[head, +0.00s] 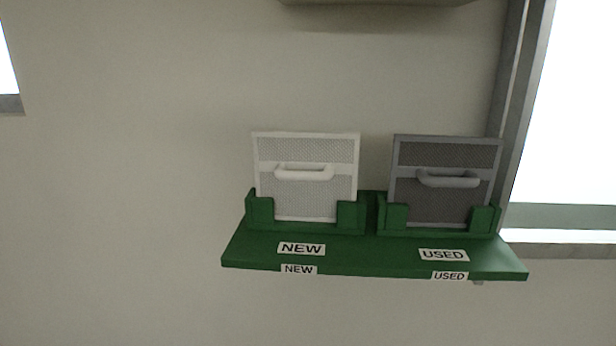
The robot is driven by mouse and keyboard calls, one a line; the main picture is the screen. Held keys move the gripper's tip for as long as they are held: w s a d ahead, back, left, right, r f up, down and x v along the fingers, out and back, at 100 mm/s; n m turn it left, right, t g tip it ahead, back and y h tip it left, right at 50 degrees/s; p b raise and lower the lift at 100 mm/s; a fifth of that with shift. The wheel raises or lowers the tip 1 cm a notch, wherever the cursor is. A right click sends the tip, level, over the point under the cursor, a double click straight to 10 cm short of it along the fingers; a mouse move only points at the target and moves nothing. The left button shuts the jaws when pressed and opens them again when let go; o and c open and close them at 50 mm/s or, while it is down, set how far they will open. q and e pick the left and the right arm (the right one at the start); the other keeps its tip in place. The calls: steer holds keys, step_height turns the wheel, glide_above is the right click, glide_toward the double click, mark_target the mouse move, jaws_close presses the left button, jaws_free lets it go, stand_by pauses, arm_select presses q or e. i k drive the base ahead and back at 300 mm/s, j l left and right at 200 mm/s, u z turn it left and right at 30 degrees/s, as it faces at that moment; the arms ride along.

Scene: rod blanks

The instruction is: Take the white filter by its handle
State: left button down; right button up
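The white filter (306,200) is a square mesh panel in a pale frame. It stands upright in the left slot of a green shelf, above a label reading NEW. Its white handle (304,174) is a horizontal bar across the upper middle of its front, fully visible. The filter's lower corners are hidden behind green holders (259,210). Neither of my grippers is in view, and nothing touches the handle.
A grey filter (445,205) with a grey handle stands in the right slot, above a USED label (443,255). The green shelf (370,257) sticks out from the wall. A window frame is close at right. The space left of the shelf is clear.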

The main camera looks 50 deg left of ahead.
mark_target(305, 173)
steer(key=u, duration=1.55)
